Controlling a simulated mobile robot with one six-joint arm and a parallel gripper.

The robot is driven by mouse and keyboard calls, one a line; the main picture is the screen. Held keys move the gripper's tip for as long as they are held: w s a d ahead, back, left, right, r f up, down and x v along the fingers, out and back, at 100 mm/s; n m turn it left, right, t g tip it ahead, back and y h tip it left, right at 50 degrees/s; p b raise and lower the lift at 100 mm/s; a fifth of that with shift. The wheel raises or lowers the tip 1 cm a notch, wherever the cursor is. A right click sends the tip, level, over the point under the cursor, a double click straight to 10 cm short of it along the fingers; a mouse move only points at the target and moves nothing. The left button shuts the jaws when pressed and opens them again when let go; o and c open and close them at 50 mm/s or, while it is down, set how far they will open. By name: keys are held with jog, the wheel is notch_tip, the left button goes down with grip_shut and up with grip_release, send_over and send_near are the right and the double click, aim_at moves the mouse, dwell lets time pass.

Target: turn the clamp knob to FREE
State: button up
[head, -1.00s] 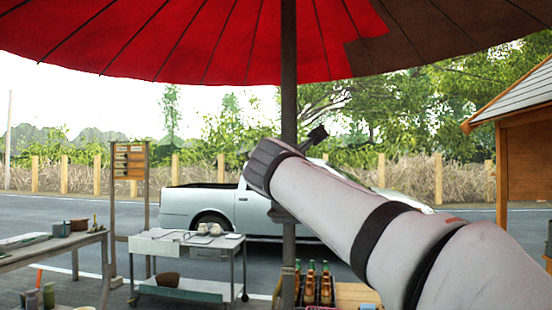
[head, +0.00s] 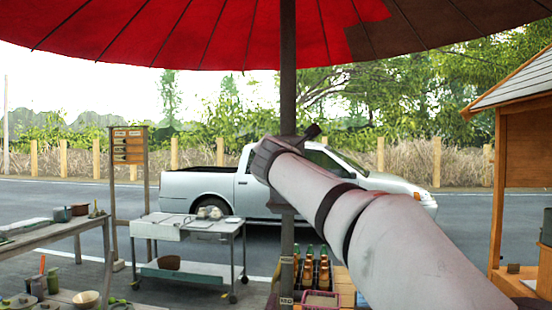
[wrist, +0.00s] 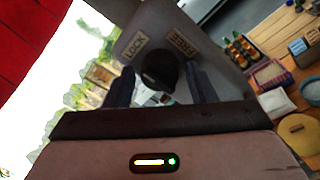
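The dark clamp knob (wrist: 160,68) shows in the wrist view on a grey plate (wrist: 160,25). The plate carries a LOCK label (wrist: 133,48) at upper left of the knob and a FREE label (wrist: 183,42) at upper right. My gripper (wrist: 160,88) is open, one dark finger on each side of the knob, with gaps visible between. The knob is too dark to tell which label it points to. In the head view my arm reaches up to the dark umbrella pole (head: 287,85); the knob and my fingertips cannot be made out there.
The red umbrella (head: 180,35) spreads overhead. A steel cart (head: 190,228) and a table (head: 45,235) stand at left. A crate of bottles (head: 313,270) is by the pole's lower part. A wooden stall (head: 525,150) is at right, and a white pickup (head: 300,180) stands behind.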

jog(key=c, duration=0.8)
jog(key=shift+o, duration=0.2)
jog(key=m+b, duration=0.4)
jog(key=m, duration=0.1)
jog(key=m+h+b, duration=0.1)
jog(key=m+b, duration=0.3)
jog(key=m, duration=0.1)
jog(key=m+t+b, duration=0.1)
jog(key=m+b, duration=0.2)
jog(key=m, duration=0.1)
jog(key=shift+w+a+f+m+b, duration=0.15)
jog(key=shift+f+m+b, duration=0.1)
jog(key=shift+m+b, duration=0.15)
jog(key=shift+r+m+h+b, duration=0.1)
jog(key=shift+m+h+b, duration=0.45)
jog(key=shift+m, duration=1.55)
jog(key=shift+r, duration=0.1)
jog(key=o, duration=1)
